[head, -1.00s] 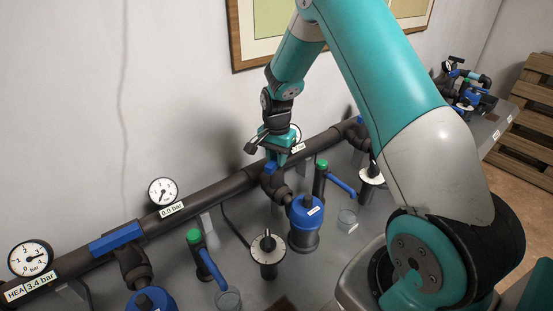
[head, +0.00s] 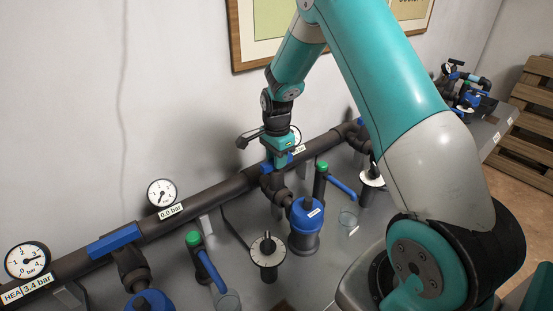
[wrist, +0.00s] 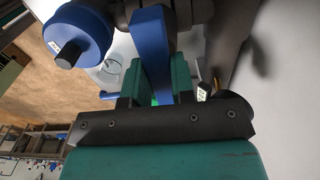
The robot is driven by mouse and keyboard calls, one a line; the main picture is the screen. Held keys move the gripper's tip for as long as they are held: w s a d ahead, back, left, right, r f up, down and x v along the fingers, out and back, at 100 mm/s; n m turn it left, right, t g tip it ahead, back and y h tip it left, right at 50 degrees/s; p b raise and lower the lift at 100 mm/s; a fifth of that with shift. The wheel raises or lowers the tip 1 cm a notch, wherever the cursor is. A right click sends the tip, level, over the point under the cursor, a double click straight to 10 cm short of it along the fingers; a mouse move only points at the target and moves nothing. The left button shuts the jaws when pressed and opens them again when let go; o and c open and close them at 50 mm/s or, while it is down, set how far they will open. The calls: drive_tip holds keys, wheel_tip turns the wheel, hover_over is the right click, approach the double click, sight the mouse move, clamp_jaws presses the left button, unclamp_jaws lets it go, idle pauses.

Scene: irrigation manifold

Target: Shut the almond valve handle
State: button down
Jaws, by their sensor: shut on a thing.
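A blue valve handle (wrist: 152,45) sits on the middle branch of the dark pipe. My gripper (wrist: 156,85) is shut on it, with one teal finger on each side in the wrist view. In the head view my gripper (head: 279,160) comes down from above over the pipe, and a bit of the blue handle (head: 291,160) shows beside the fingers. The handle now looks turned roughly along the pipe, but the fingers hide much of it. I cannot read a label naming it almond.
Another blue handle (head: 115,239) lies along the pipe at left. Gauges read 3.4 bar (head: 27,260) and 0.0 bar (head: 161,193). A blue filter (head: 306,220), green-capped taps (head: 193,238) and a black-stemmed dial (head: 267,248) stand in front. The wall is close behind.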

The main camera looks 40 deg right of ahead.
drive_tip(key=shift+r, duration=0.1)
drive_tip(key=c, duration=1)
unclamp_jaws()
drive_tip(key=shift+o, duration=0.2)
wheel_tip(320, 180, up, 17)
drive_tip(key=b, duration=0.3)
drive_tip(key=shift+r, duration=0.2)
wheel_tip(320, 180, up, 3)
drive_tip(key=p, duration=0.3)
